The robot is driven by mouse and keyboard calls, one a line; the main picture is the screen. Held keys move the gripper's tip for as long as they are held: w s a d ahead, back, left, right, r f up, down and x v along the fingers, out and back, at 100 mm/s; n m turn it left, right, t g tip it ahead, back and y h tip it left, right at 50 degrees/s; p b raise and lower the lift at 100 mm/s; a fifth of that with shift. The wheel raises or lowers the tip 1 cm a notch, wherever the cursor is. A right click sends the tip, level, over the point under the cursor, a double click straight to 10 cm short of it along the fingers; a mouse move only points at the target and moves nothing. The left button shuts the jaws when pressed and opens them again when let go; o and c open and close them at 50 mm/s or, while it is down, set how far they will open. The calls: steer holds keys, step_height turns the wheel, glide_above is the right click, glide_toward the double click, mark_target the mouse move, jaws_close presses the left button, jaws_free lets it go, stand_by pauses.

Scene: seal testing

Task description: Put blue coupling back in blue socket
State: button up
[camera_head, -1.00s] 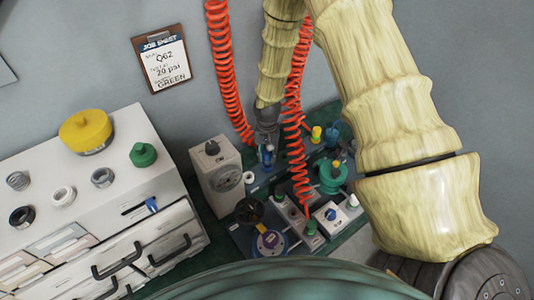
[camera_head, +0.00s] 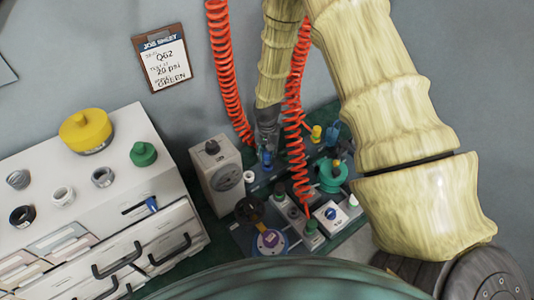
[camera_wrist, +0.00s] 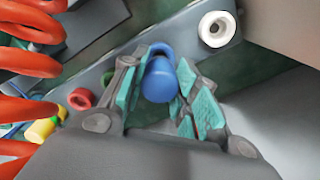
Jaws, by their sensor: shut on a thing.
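The blue coupling (camera_wrist: 158,82) sits between the teal finger pads of my gripper (camera_wrist: 160,92) in the wrist view. My gripper is shut on it. More blue shows just behind the coupling, by the grey bar (camera_wrist: 105,75); I cannot tell whether this is the blue socket or part of the coupling, nor whether the coupling is seated. In the head view, my gripper (camera_head: 267,142) points down at the back of the bench, with the blue coupling (camera_head: 266,160) at its tips.
A white socket (camera_wrist: 216,28) and a red socket (camera_wrist: 80,98) sit along the bar on either side. Coiled red hoses (camera_head: 228,75) hang close by my arm. A pale gauge box (camera_head: 216,175) stands left of my gripper; a green spool-like part (camera_head: 331,178) stands right.

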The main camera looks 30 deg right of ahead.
steer(key=shift+f+b, duration=0.55)
steer(key=shift+f, duration=0.65)
stand_by(0.4)
steer(key=o, duration=1.2)
steer(key=shift+c, duration=0.2)
steer(key=shift+r, duration=0.1)
step_height(320, 180, up, 12)
steer(key=shift+f, duration=0.1)
